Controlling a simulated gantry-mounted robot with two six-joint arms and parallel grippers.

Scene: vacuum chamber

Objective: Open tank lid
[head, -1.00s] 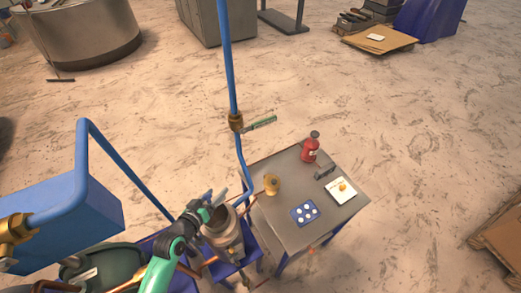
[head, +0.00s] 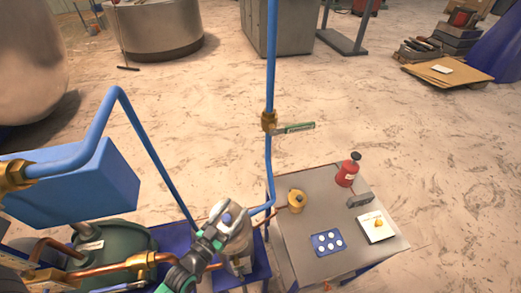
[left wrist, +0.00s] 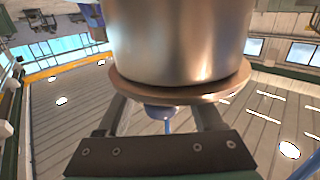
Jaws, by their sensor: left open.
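The metal tank (head: 238,263) stands at the lower middle of the head view, beside the small table. Its round grey lid (head: 240,224) shows at its top, with a blue-grey knob (head: 227,218). My left gripper (head: 220,229) is at the lid, close to the knob, and partly covers the tank. In the left wrist view the tank body (left wrist: 180,40) fills the upper middle, with a flat rim (left wrist: 180,94) across it. The knob (left wrist: 163,111) shows between my open left fingers; I cannot tell whether they touch it. My right gripper is out of view.
A grey table (head: 310,254) right of the tank holds a brass-coloured part (head: 297,200), a red bottle (head: 348,170), a blue pad (head: 328,243) and a white card (head: 377,227). A blue pipe (head: 270,80) rises behind the tank. Copper pipes (head: 95,270) lie left.

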